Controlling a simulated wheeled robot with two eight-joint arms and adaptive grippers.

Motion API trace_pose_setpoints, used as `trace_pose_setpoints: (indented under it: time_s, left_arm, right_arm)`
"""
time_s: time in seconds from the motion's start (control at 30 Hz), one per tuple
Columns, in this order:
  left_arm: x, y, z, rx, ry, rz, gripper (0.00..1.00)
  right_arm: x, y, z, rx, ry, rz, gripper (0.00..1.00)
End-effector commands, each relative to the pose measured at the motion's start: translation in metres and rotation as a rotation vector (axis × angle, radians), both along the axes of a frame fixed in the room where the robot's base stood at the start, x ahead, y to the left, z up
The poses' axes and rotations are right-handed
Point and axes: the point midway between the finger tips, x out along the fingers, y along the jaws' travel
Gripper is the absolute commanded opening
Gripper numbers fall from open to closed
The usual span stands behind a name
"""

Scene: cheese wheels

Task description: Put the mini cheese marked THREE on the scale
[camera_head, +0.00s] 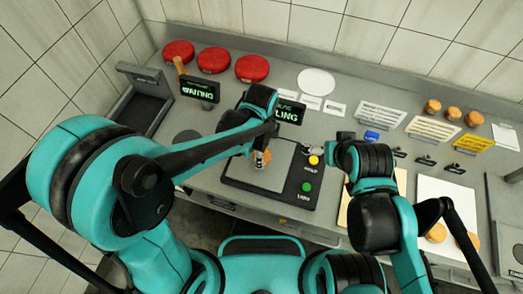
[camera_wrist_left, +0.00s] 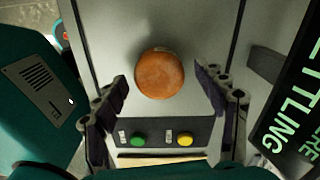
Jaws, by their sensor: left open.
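A small round orange-brown mini cheese (camera_wrist_left: 160,74) lies on the grey plate of the scale (camera_wrist_left: 205,25). No number is legible on it. In the head view the cheese (camera_head: 265,156) is partly hidden by my left gripper (camera_head: 262,160). In the left wrist view my left gripper (camera_wrist_left: 168,98) is open, its fingers apart on either side below the cheese, not touching it. The scale (camera_head: 240,175) has a yellow and a green button, and its display (camera_head: 290,113) seems to read SETTLING. My right gripper (camera_head: 347,143) is over the counter right of the scale; its fingers are unclear.
Several other mini cheeses stand at the back right (camera_head: 453,113) and on a white sheet (camera_head: 450,195) at the right. Red cheese wheels (camera_head: 213,60) line the back left near a WAITING display (camera_head: 200,90). Small cards (camera_head: 378,115) occupy the back of the counter.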

Motion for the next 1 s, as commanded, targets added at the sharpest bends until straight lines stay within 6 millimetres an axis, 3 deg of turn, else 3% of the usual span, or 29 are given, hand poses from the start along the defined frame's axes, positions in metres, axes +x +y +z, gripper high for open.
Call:
trace_pose_setpoints:
  time_s: [0.3, 0.43, 0.6, 0.83, 1.0]
  left_arm:
    - [0.000, 0.000, 0.072, 0.000, 0.000, 0.000, 0.71]
    - [0.000, 0.000, 0.095, 0.000, 0.000, 0.000, 0.71]
    - [0.000, 0.000, 0.110, 0.000, 0.000, 0.000, 0.71]
    - [-0.001, 0.004, 0.115, -0.004, -0.009, 0.026, 0.71]
    - [-0.006, 0.042, 0.130, -0.056, -0.101, 0.318, 0.71]
  right_arm:
    - [0.000, 0.000, 0.023, 0.000, 0.000, 0.000, 1.00]
    - [0.000, 0.000, 0.029, 0.000, 0.000, 0.000, 1.00]
    - [0.000, 0.000, 0.032, 0.000, 0.000, 0.000, 1.00]
    - [0.000, 0.000, 0.032, 0.000, 0.000, 0.000, 1.00]
    - [0.000, 0.000, 0.032, 0.000, 0.000, 0.000, 1.00]
